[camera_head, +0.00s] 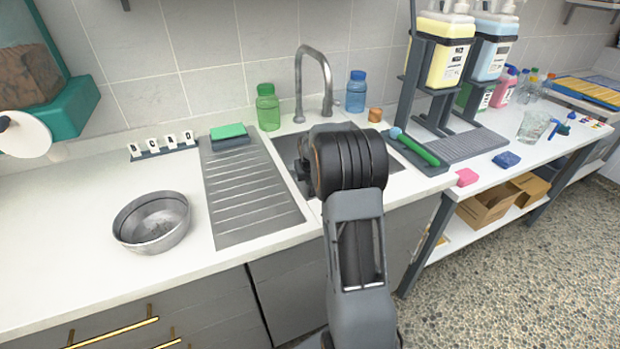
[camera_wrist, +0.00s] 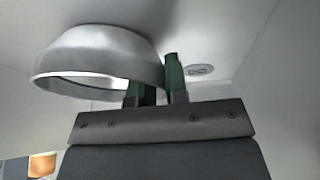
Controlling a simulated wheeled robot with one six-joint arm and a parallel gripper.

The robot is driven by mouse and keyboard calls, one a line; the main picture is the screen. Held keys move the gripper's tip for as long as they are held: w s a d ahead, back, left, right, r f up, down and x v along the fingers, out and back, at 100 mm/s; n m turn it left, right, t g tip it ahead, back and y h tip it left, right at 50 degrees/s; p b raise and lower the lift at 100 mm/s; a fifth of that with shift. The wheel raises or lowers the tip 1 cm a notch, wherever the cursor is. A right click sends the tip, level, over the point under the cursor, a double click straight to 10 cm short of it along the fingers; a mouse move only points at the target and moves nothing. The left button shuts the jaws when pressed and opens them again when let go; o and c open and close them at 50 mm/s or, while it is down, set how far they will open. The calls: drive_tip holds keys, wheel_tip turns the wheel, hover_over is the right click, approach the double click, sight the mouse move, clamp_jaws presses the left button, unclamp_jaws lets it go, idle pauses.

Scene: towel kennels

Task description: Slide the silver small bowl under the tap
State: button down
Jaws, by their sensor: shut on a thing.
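The silver small bowl (camera_wrist: 100,60) shows in the wrist view, in the sink close to the round drain (camera_wrist: 200,70). That view looks upside down, with the sink floor at the top and the bowl's rim facing down. My gripper (camera_wrist: 157,85) is shut on the bowl's wall, its dark green fingers at the right side of the bowl. In the head view the grey tap (camera_head: 313,70) arches over the sink (camera_head: 288,150). My arm hides the small bowl, my gripper and much of the sink there. Whether the bowl is directly under the spout cannot be told.
A larger metal bowl (camera_head: 152,222) stands on the counter left of the ridged drainboard (camera_head: 245,190). A green bottle (camera_head: 267,108), a blue bottle (camera_head: 356,92) and a small orange jar (camera_head: 375,115) stand around the tap. A rack with dispensers (camera_head: 445,60) is to the right.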

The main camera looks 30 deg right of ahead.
drive_tip(key=c, duration=1.1)
unclamp_jaws()
drive_tip(key=p+v, duration=0.1)
drive_tip(key=v, duration=1.2)
drive_tip(key=shift+s+a+r, duration=0.15)
drive_tip(key=shift+s+r, duration=0.05)
drive_tip(key=shift+r, duration=0.15)
